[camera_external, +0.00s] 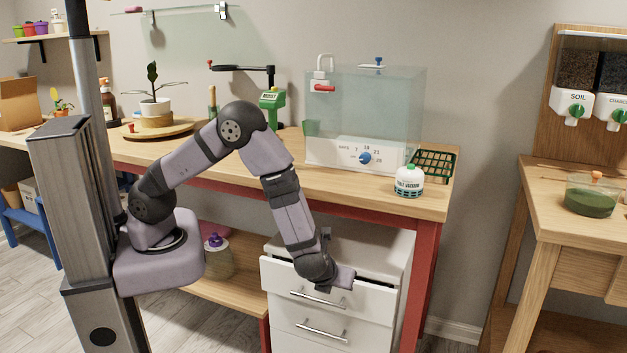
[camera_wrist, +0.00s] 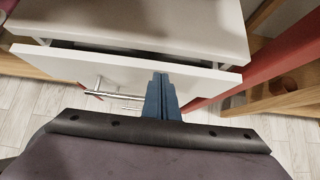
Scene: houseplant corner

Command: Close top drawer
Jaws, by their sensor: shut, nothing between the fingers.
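The top drawer (camera_external: 318,284) of the white cabinet (camera_external: 343,247) under the table is partly pulled out, with a dark gap behind its front. In the wrist view the top drawer front (camera_wrist: 140,72) and its metal handle (camera_wrist: 104,93) show, with the gap below the cabinet top. My gripper (camera_wrist: 160,82) is shut and empty, its blue fingertips at the upper edge of the drawer front, right of the handle. I cannot tell if they touch it. In the external view my wrist hides part of the drawer front, and the fingertips are hard to make out.
The wooden table (camera_external: 430,203) with red legs (camera_external: 421,275) stands over and beside the cabinet. A lower shelf (camera_external: 228,290) holds a bottle (camera_external: 217,255) left of the cabinet. A second wooden table (camera_external: 537,220) stands at right. The floor before the cabinet is clear.

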